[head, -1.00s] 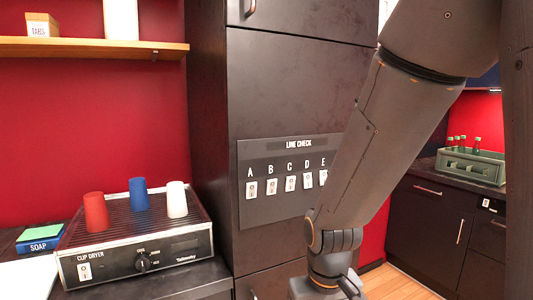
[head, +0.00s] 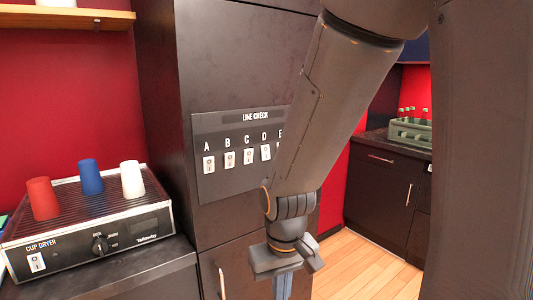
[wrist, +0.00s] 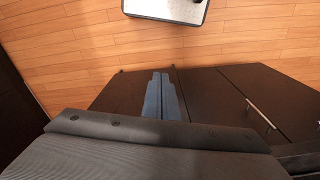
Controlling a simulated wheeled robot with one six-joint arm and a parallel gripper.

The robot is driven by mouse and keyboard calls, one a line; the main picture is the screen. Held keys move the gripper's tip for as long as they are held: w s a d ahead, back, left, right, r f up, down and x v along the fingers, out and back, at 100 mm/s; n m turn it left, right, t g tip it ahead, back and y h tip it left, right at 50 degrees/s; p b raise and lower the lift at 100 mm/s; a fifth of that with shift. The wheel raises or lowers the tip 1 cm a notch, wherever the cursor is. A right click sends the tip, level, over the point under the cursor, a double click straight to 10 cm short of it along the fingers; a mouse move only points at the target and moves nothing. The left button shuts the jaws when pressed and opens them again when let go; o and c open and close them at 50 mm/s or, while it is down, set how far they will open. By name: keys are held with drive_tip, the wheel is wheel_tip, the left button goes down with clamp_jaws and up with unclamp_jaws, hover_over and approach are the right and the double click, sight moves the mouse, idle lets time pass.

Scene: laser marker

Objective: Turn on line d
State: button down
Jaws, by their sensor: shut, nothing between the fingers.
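The LINE CHECK panel (head: 230,180) is a dark plate on the tall dark cabinet in the head view. It carries a row of white rocker switches lettered A to E. The switch under D (head: 265,152) is uncovered, just left of my arm. My arm hides most of the switch under E. My gripper (head: 282,288) points down, below and to the right of the panel, apart from it. Its fingers run off the bottom edge of the head view. In the wrist view the gripper fingers (wrist: 160,97) are together and empty, above the floor.
A cup dryer (head: 90,235) with red, blue and white cups stands on the counter at left. A green crate of bottles (head: 412,132) is on the far right counter. Wooden floor (head: 350,268) is clear at right. Cabinet fronts (wrist: 215,100) lie below the gripper in the wrist view.

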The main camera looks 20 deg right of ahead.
sight(268, 151)
drive_tip(key=w+d+r+m+t+h+p, duration=0.1)
drive_tip(key=w+r+m, duration=0.3)
drive_tip(key=r, duration=0.7)
drive_tip(key=w+d+r+m+t+h+p, duration=0.1)
drive_tip(key=w+r+m, duration=0.4)
drive_tip(key=r, duration=0.6)
drive_tip(key=w+d+r+m+t+p, duration=0.1)
drive_tip(key=w+d+r+m+t, duration=0.2)
drive_tip(key=r, duration=0.8)
drive_tip(key=w+m, duration=0.2)
drive_tip(key=w, duration=0.2)
drive_tip(key=shift+d+r+t+h, duration=0.15)
drive_tip(key=shift+d+t+h, duration=0.15)
drive_tip(key=shift+h, duration=0.1)
drive_tip(key=shift+w, duration=0.1)
drive_tip(key=shift+w+d+f+p, duration=0.2)
drive_tip(key=shift+w+f+p, duration=0.5)
drive_tip(key=shift+w+f, duration=0.8)
drive_tip(key=shift+w+d+f+p, duration=0.15)
drive_tip(key=shift+w+f+p, duration=0.55)
drive_tip(key=shift+w+f, duration=0.8)
drive_tip(key=shift+w+d+f+p, duration=0.2)
drive_tip(key=shift+w+f+p, duration=0.5)
drive_tip(key=shift+w+f, duration=0.8)
